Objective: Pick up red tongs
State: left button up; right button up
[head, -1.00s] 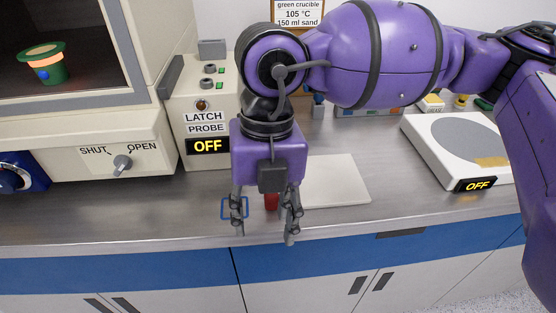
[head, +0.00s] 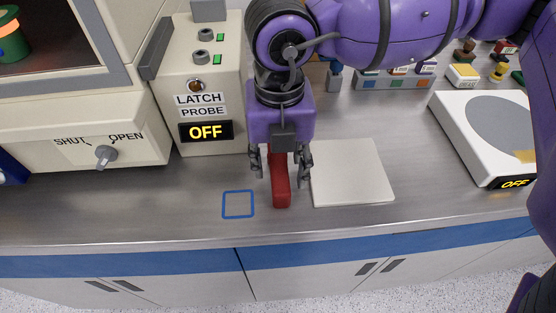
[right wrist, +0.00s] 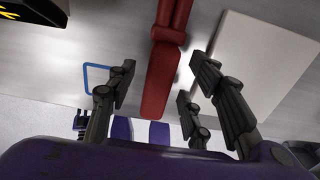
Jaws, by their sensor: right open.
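The red tongs (head: 280,190) lie on the steel counter between a blue square outline and a pale flat plate. Their near end shows below my right gripper in the head view, and the rest is hidden behind the gripper. My right gripper (head: 281,175) points down over the tongs with its fingers apart, one on each side. In the right wrist view the tongs (right wrist: 160,75) run down between the open fingers, with visible gaps on both sides. The wrist view also shows my right gripper (right wrist: 165,100) holding nothing. My left gripper is out of view.
A latch probe box (head: 205,95) reading OFF stands behind left. The pale plate (head: 350,172) lies close to the right of the tongs. A white hotplate-like device (head: 490,165) is at right. The blue square outline (head: 238,204) and the counter's front left are clear.

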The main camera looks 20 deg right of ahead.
jog(key=shift+f, duration=0.9)
grip_shut()
